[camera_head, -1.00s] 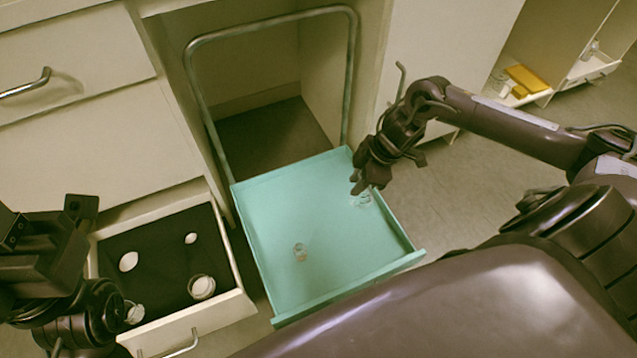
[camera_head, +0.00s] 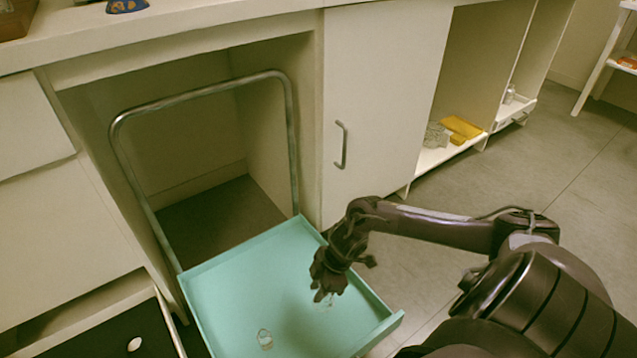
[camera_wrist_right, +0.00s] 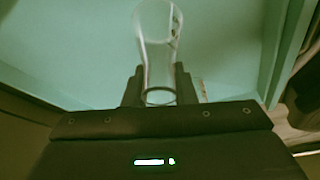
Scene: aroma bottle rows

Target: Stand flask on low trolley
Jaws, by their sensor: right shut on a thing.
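The low trolley (camera_head: 225,285) has a teal bed with a low rim and a grey tube handle. My right gripper (camera_head: 326,296) is over the right part of the bed. In the right wrist view my right gripper (camera_wrist_right: 159,92) is shut on a clear glass flask (camera_wrist_right: 157,45), which sits between the two fingers. In the head view the flask (camera_head: 328,304) shows only faintly below the fingers. I cannot tell whether it touches the bed. My left gripper is out of view.
An open drawer (camera_head: 100,325) with a dark lining is at the lower left, beside the trolley. A cabinet door (camera_head: 385,90) with a handle is behind the right arm. A low shelf (camera_head: 450,150) holds a yellow item. The middle of the trolley bed is clear.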

